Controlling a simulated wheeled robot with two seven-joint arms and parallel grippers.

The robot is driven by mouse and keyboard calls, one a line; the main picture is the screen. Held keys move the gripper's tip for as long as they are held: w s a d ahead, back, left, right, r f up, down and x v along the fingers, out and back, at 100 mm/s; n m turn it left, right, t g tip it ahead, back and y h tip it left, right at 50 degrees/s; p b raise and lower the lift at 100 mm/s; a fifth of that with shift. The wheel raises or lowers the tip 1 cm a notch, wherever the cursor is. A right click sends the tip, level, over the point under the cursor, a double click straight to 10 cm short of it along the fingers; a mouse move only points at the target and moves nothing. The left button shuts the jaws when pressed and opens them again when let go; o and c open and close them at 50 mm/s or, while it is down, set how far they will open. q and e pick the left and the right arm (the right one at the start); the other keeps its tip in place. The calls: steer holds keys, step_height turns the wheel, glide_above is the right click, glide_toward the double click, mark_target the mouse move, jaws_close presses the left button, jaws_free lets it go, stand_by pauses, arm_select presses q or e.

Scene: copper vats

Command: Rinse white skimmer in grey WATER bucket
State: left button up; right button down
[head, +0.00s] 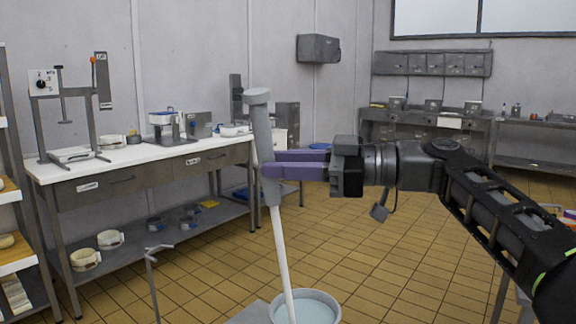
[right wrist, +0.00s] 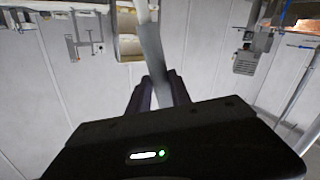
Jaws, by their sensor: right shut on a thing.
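The white skimmer (head: 279,250) hangs nearly upright, with a thick grey grip at the top and a thin white shaft slanting slightly right as it goes down. My right gripper (head: 270,165) is shut on the grey grip, coming from the right. The grip also shows between the fingers in the right wrist view (right wrist: 152,50). The grey bucket (head: 334,301) with pale water is at the bottom edge of the head view. The shaft's lower end overlaps the bucket's left part; the skimmer's head is out of sight, so I cannot tell its depth. My left gripper is not in view.
A white-topped workbench (head: 140,153) with equipment stands at the left, with pots on its lower shelf. A grey stand (head: 153,262) rises left of the bucket. Another bench (head: 430,122) is at the back. The tiled floor (head: 390,265) to the right of the bucket is largely clear.

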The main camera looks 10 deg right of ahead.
steer(key=shift+r, duration=0.1)
step_height(320, 180, up, 12)
steer(key=p, duration=0.9)
